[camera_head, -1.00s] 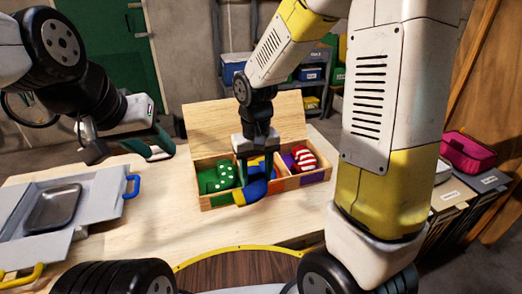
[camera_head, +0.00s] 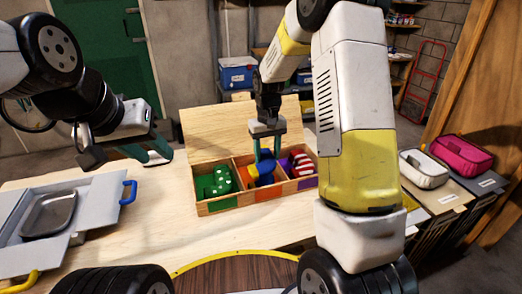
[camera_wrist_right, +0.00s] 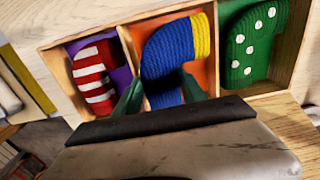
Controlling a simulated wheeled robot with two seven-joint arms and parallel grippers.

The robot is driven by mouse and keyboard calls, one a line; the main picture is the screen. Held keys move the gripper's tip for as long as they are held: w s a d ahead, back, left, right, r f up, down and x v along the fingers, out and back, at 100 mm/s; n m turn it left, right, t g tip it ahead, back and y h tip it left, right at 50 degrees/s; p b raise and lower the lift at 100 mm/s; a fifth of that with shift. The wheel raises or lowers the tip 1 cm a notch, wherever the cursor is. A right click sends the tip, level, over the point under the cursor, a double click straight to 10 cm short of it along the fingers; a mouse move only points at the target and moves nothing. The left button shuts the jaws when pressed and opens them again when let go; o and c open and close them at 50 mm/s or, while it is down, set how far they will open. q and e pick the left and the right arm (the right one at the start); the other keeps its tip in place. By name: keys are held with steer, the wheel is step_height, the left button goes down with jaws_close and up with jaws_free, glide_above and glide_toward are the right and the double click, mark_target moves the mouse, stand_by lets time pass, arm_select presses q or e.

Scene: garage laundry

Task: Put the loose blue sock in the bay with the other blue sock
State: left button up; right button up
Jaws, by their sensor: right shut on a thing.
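The open wooden box (camera_head: 232,204) has three bays. My right gripper (camera_head: 265,160) points down into the middle bay and is shut on a blue sock (camera_head: 262,179). In the right wrist view its fingers (camera_wrist_right: 160,98) straddle the sock's near part in the orange-lined bay. A ribbed blue sock with a yellow cuff (camera_wrist_right: 170,50) fills that bay; I cannot clearly separate the two blue socks. A green sock with white dots (camera_head: 214,183) lies in the left bay, and a red-and-white striped sock (camera_head: 303,164) in the purple-lined right bay. My left gripper (camera_head: 160,156) is open and empty, left of the box.
The raised box lid (camera_head: 215,128) stands behind the bays. Pink (camera_head: 461,154) and white (camera_head: 424,169) containers sit at the right. The table's front is clear.

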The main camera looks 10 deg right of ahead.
mark_target(268, 156)
steer(key=shift+f, duration=1.05)
steer(key=shift+f, duration=0.6)
steer(key=o, duration=1.3)
steer(key=shift+o, duration=0.2)
steer(key=shift+d+r, duration=0.1)
